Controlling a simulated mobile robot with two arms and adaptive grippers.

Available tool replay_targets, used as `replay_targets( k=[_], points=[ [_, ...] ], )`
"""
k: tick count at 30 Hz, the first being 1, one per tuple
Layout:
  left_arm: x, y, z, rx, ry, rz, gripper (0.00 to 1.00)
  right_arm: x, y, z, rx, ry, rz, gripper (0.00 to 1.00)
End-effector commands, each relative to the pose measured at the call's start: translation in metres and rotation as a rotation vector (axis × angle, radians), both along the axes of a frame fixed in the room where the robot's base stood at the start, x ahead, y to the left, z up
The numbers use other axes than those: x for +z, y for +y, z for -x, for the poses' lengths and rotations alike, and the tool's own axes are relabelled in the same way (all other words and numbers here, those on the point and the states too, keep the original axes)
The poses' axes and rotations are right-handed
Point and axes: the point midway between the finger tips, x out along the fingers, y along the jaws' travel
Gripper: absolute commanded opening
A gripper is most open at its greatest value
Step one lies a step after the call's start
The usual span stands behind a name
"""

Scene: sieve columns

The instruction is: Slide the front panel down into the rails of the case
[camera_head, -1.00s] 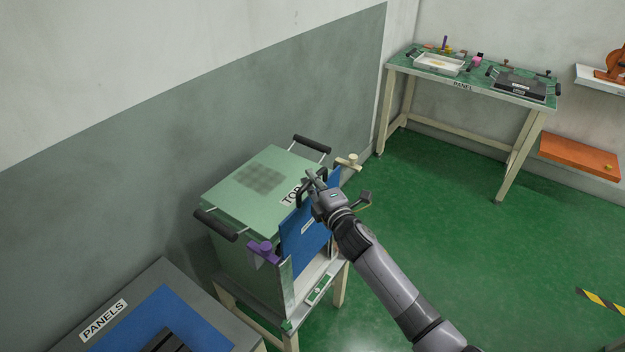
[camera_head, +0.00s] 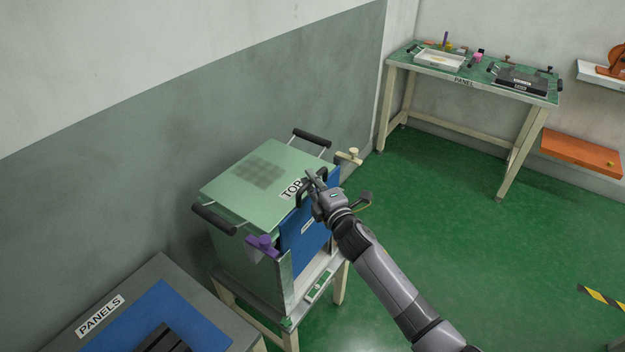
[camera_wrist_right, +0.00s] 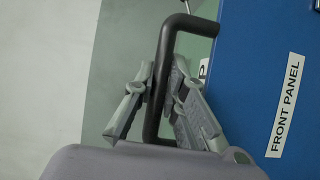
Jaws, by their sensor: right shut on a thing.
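The blue front panel (camera_head: 303,233) stands upright at the open front of the green case (camera_head: 240,188), between its side rails. Its lower edge is above the case's bottom front ledge. My right gripper (camera_head: 312,183) is shut on the panel's black handle near the top. In the right wrist view the fingers (camera_wrist_right: 160,100) close on both sides of the black handle (camera_wrist_right: 155,85), beside the blue panel (camera_wrist_right: 255,60) with its FRONT PANEL label. The gripper and forearm hide part of the panel's right side. My left gripper is not in view.
A purple clamp (camera_head: 263,246) sits at the case's near front corner and a cream one (camera_head: 348,157) at the far corner. The case stands on a small stand. A PANELS table (camera_head: 225,307) is at lower left; a PANEL bench (camera_head: 440,80) stands behind.

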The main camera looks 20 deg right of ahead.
Motion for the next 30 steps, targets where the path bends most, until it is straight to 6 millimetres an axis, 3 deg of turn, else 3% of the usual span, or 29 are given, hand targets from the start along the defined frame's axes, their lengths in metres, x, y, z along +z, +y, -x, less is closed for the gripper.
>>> replay_targets(
  k=[30],
  points=[
    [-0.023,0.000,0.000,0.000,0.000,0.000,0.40,-0.023,0.000,0.000,0.001,-0.005,-0.002,0.00]
  ],
)
